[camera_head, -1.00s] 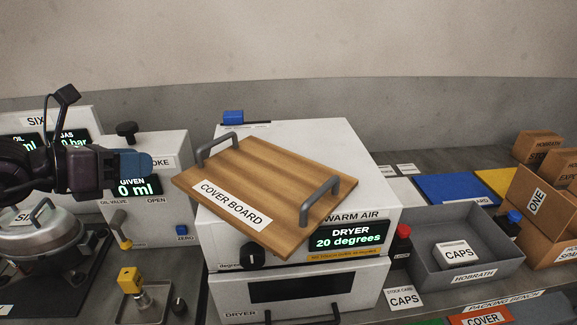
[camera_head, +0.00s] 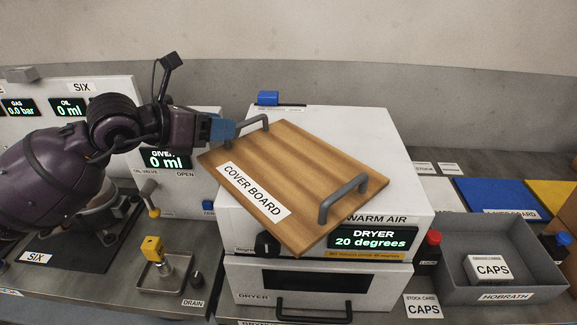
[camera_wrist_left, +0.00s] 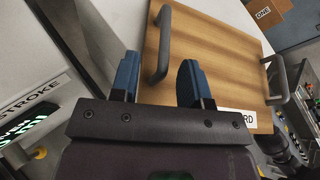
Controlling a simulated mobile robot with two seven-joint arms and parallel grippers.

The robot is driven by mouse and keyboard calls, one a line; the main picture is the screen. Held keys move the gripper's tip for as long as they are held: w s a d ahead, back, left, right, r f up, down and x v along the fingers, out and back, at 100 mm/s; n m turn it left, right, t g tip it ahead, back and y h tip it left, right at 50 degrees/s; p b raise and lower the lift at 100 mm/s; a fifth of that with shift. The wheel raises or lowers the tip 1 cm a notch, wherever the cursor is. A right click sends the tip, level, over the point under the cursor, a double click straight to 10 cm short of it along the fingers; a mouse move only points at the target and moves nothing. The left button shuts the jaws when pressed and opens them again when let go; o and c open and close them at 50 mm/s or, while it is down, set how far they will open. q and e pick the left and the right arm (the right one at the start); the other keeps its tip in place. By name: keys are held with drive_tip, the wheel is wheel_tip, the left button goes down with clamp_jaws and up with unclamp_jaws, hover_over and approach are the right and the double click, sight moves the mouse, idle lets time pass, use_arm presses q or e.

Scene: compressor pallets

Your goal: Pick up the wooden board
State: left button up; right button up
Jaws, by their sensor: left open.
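The wooden board (camera_head: 305,180), labelled COVER BOARD, lies on top of the white dryer, its front corner overhanging the dryer's front. It has two grey handles, a left one (camera_head: 246,130) and a right one (camera_head: 340,200). My left gripper (camera_head: 228,129) is at the left handle, open. In the left wrist view its two blue fingers (camera_wrist_left: 158,82) stand apart, with the board's near handle (camera_wrist_left: 161,45) reaching between them. I cannot tell if a finger touches the handle. The board also shows in the left wrist view (camera_wrist_left: 215,60). My right gripper is not in view.
The dryer (camera_head: 310,285) has a front handle and a display. A blue block (camera_head: 267,98) sits at its back left. A grey bin (camera_head: 500,265) with a CAPS box and a red-capped bottle (camera_head: 429,250) stand right. A machine with a GIVEN display (camera_head: 190,185) stands left.

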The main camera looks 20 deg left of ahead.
sight(242, 125)
use_arm(q)
drive_tip(key=shift+w+d, duration=0.25)
drive_tip(key=x, duration=0.2)
drive_tip(key=p+x, duration=0.1)
drive_tip(key=shift+w+d+r, duration=0.1)
drive_tip(key=shift+d+r, duration=0.1)
drive_tip(key=shift+d, duration=0.05)
drive_tip(key=shift+w+d+f, duration=0.3)
drive_tip(key=shift+w, duration=0.1)
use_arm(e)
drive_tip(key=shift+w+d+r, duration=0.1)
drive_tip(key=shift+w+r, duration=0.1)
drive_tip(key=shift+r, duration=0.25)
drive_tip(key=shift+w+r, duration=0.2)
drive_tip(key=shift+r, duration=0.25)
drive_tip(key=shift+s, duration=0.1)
use_arm(q)
clamp_jaws()
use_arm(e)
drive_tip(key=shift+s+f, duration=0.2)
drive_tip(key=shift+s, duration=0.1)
